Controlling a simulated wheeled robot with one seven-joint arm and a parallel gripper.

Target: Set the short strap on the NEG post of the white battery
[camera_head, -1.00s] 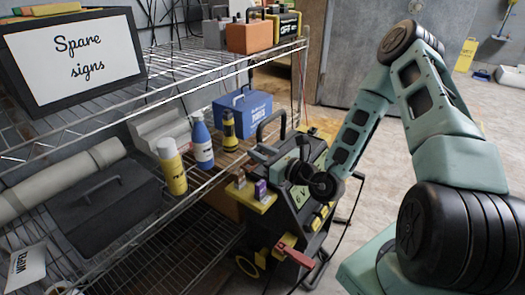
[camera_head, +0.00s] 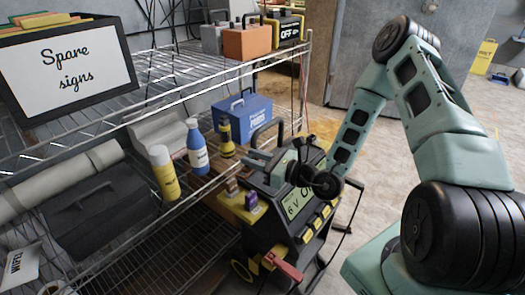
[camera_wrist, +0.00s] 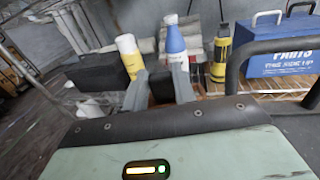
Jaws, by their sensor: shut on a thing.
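My gripper (camera_head: 257,162) is at the upper left of the black charger cart (camera_head: 282,233), with its fingers pointing left toward the shelf. In the wrist view its two fingers (camera_wrist: 160,92) stand a little apart, with a small brown-orange patch between them. That patch fits the short strap, but its shape is mostly hidden. My gripper is well below and apart from these batteries.
A wire shelf (camera_head: 165,104) fills the left side. A yellow can (camera_head: 163,173), a blue bottle (camera_head: 197,148), a torch (camera_head: 226,138) and a blue parts box (camera_head: 243,116) stand on its lower level. Brown (camera_head: 233,187) and purple (camera_head: 251,201) pieces sit beside the cart.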

